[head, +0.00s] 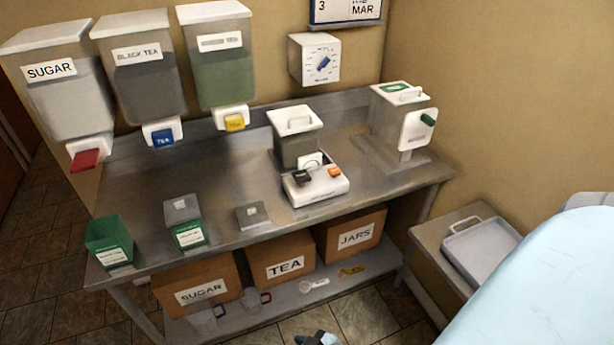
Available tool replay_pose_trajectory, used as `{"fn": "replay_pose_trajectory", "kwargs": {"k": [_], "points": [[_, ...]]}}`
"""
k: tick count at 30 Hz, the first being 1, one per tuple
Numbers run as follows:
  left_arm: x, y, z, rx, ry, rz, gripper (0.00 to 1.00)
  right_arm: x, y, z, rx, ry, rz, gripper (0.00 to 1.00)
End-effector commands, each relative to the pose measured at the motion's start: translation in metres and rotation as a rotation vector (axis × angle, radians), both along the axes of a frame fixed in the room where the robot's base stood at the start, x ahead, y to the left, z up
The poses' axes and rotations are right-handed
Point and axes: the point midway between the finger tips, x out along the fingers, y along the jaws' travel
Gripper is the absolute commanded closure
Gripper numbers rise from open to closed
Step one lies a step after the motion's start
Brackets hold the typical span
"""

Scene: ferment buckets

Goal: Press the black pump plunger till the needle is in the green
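The black pump plunger (302,178) stands on the white base (320,188) of the pump unit, at the middle of the steel bench. An orange button (334,171) sits to its right. A small white gauge (310,161) is behind them, in front of a grey lidded bucket (297,147). The needle and the green zone are too small to make out. A pale blue part, probably of my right arm, fills the lower right, and a small grey-blue part shows at the bottom centre. Nothing touches the plunger.
The steel bench (225,175) also holds a green cup (109,241), a lidded container (185,222), a small grey block (252,215) and a white-lidded dispenser (398,120). Wall hoppers hang behind. A grey tray (480,250) lies at right. The bench in front of the pump is clear.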

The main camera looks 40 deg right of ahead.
Motion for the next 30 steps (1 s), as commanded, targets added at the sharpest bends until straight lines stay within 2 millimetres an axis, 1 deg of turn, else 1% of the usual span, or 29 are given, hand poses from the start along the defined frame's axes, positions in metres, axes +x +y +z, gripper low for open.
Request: {"fn": "replay_pose_trajectory", "kwargs": {"k": [3,4,5,6,7,30], "points": [[0.0001,0.0000,0.0001,0.000,0.000,0.000,0.00,0.0001,0.0000,0.0002,0.000,0.000,0.000,0.77],[0.0001,0.0000,0.0001,0.000,0.000,0.000,0.00,0.0001,0.0000,0.0002,0.000,0.000,0.000,0.79],[0.0001,0.0001,0.0001,0.000,0.000,0.000,0.00,0.0001,0.0000,0.0002,0.000,0.000,0.000,0.86],[0.0001,0.0001,0.0002,0.000,0.000,0.000,0.00,0.0001,-0.0001,0.0002,0.000,0.000,0.000,0.95],[0.0001,0.0001,0.0001,0.000,0.000,0.000,0.00,0.0001,-0.0001,0.0002,0.000,0.000,0.000,1.00],[0.0004,0.0002,0.0001,0.000,0.000,0.000,0.00,0.0002,-0.0002,0.0002,0.000,0.000,0.000,1.00]]}}
